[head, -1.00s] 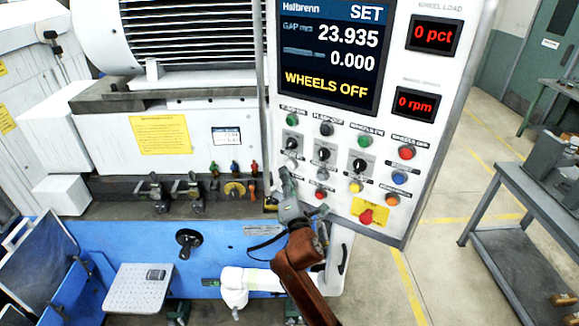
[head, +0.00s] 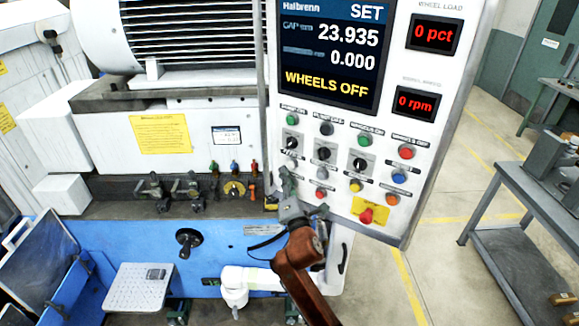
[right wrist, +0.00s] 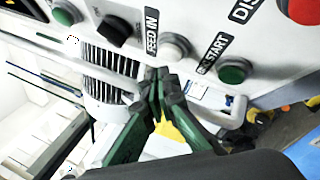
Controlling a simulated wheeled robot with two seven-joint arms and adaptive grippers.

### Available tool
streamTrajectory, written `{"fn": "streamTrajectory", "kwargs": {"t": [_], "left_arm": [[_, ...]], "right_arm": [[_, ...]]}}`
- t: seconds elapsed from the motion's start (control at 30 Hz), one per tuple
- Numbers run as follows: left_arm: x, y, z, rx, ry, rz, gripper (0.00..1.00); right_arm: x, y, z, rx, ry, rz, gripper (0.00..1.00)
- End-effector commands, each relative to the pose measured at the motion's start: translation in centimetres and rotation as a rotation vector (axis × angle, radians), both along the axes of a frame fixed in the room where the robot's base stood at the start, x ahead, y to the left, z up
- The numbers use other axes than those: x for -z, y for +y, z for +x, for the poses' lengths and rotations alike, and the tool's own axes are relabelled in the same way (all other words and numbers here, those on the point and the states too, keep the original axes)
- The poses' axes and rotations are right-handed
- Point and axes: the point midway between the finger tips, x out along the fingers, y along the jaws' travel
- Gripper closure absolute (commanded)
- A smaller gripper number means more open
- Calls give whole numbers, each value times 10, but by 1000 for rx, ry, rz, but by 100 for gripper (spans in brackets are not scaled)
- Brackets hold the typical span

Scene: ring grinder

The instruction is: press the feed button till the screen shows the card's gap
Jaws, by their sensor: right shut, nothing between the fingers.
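The control panel's screen (head: 331,50) reads SET, GAP 23.935, a second line 0.000, and WHEELS OFF. The feed-in button (right wrist: 174,46) is a pale grey round button beside the FEED IN label in the right wrist view. It also shows at the panel's left side in the head view (head: 291,162). My right gripper (right wrist: 160,76) is shut and empty, its tips right by this button; I cannot tell whether they touch it. A white card (head: 227,135) and a yellow notice (head: 160,135) are on the machine; their text is too small to read. My left gripper is not in view.
A green button (right wrist: 234,71) marked START and a black switch (right wrist: 113,32) flank the feed-in button. A red knob on a yellow plate (head: 367,215) is at the panel's bottom. A grey bench (head: 520,200) stands right, with clear floor between.

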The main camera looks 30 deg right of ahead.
Motion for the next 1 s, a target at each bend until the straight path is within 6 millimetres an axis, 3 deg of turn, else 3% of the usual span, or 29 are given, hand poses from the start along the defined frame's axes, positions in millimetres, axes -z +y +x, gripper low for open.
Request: {"fn": "streamTrajectory", "kwargs": {"t": [1.0], "left_arm": [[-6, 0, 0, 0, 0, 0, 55]], "right_arm": [[0, -8, 4, 0, 0, 0, 100]]}}
